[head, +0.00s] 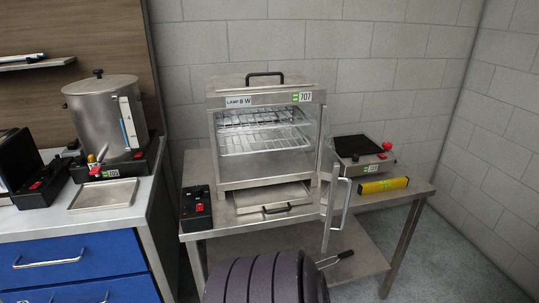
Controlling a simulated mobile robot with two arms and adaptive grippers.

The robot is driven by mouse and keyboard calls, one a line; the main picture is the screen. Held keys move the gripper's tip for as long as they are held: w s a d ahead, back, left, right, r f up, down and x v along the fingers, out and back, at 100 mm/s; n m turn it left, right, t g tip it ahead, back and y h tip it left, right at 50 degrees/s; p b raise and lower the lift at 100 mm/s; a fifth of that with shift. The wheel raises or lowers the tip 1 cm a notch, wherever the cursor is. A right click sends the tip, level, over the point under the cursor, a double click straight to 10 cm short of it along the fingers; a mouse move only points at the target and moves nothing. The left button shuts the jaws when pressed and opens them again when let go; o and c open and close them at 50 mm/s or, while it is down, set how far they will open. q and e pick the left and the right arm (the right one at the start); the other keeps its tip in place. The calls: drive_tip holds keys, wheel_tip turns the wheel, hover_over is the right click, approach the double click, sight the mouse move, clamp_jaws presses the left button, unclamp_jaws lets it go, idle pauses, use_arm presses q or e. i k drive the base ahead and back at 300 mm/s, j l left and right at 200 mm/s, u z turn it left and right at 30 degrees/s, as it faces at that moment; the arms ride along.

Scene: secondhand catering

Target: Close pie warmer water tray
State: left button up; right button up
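The pie warmer (265,176) is a steel cabinet with wire racks, standing on a steel table against the block wall. Its water tray (270,196) is a flat steel tray at the base, pulled out toward me past the cabinet front. The tray has a dark handle (276,209) at its front edge. The door (331,207) stands swung open on the right side, with a long vertical bar handle, close to the tray's right side. Neither of my grippers shows in the head view.
A black control box (196,208) sits left of the tray. A hotplate (362,157) and a yellow level (383,185) lie right. A dark ribbed rounded object (265,279), which I cannot identify, is in front. An urn (103,115) stands on the left counter.

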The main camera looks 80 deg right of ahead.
sight(289, 194)
drive_tip(key=z, duration=2.5)
